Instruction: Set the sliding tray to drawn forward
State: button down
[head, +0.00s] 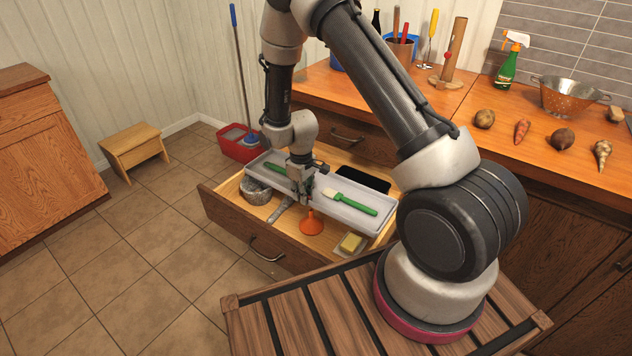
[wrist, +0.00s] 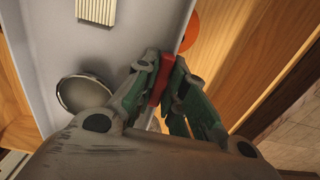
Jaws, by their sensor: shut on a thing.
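The sliding tray (head: 350,219) is a long pale grey tray lying across the open drawer (head: 225,210). My gripper (head: 303,196) is at the middle of the tray's front edge. In the wrist view the tray (wrist: 85,42) fills the upper left, and my gripper (wrist: 160,82) is shut on a red tab (wrist: 158,78) at the tray's edge. In the head view the tab is hidden behind the fingers.
In front, the drawer holds an orange funnel (head: 312,223), a yellow block (head: 350,242) and a grey round thing (head: 255,190). A black item (head: 363,179) lies behind the tray.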

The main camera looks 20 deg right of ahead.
jog(key=s+a, duration=0.4)
jog(key=a, duration=0.2)
jog(key=shift+a, duration=0.2)
jog(key=shift+s, duration=0.1)
jog(key=c, duration=1.5)
grip_release()
notch_tip(320, 180, up, 12)
jog(key=shift+f, duration=0.1)
